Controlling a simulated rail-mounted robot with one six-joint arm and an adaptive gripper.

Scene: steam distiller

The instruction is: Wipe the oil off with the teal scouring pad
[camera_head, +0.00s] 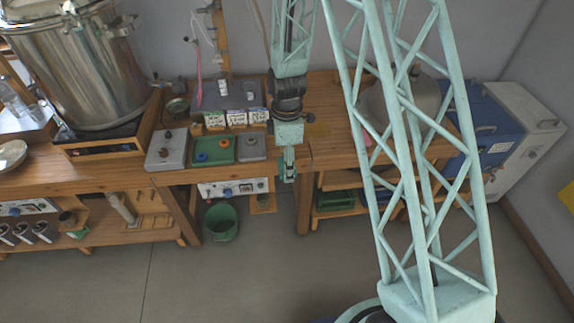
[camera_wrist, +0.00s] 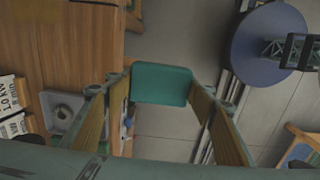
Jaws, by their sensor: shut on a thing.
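The teal scouring pad (camera_wrist: 162,84) is held between the two fingertips of my gripper (camera_wrist: 161,88) in the wrist view. The pad is flat-faced with rounded corners. In the head view my gripper (camera_head: 288,168) points down at the front edge of the wooden bench (camera_head: 335,150), and the pad is too small there to tell from the fingers. In the wrist view the pad is out over the floor, beside the bench edge and apart from the bench top. A faint yellowish patch (camera_head: 319,130), which looks like the oil, lies on the bench to the right of my gripper.
A large metal vessel (camera_head: 80,70) stands at left. A green bucket (camera_head: 220,221) is on the floor.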

